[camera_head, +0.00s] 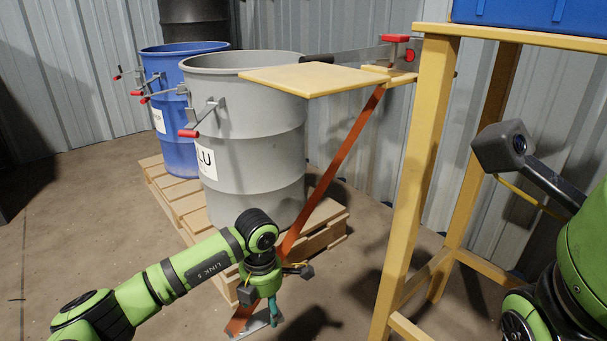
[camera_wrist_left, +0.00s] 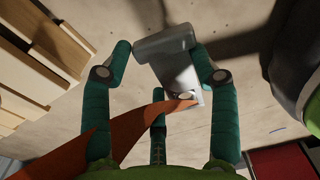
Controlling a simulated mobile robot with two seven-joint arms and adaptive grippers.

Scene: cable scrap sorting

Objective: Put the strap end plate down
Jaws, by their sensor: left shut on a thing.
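The strap end plate, a grey metal piece, shows in the left wrist view (camera_wrist_left: 166,44) and low in the head view (camera_head: 259,322). An orange strap (camera_head: 335,165) runs from it up to the yellow board (camera_head: 318,79); the strap also crosses the lower left of the left wrist view (camera_wrist_left: 68,150). My left gripper (camera_head: 273,308) points down with its teal fingers shut on the plate, near the floor. I cannot tell whether the plate touches the floor. My right gripper is out of view; only part of my right arm shows.
A grey drum (camera_head: 255,150) and a blue drum (camera_head: 177,110) stand on wooden pallets (camera_head: 325,222) behind the left gripper. A yellow stand (camera_head: 406,180) with a blue bin (camera_head: 540,15) is at right. Bare concrete floor (camera_head: 90,220) lies open at left.

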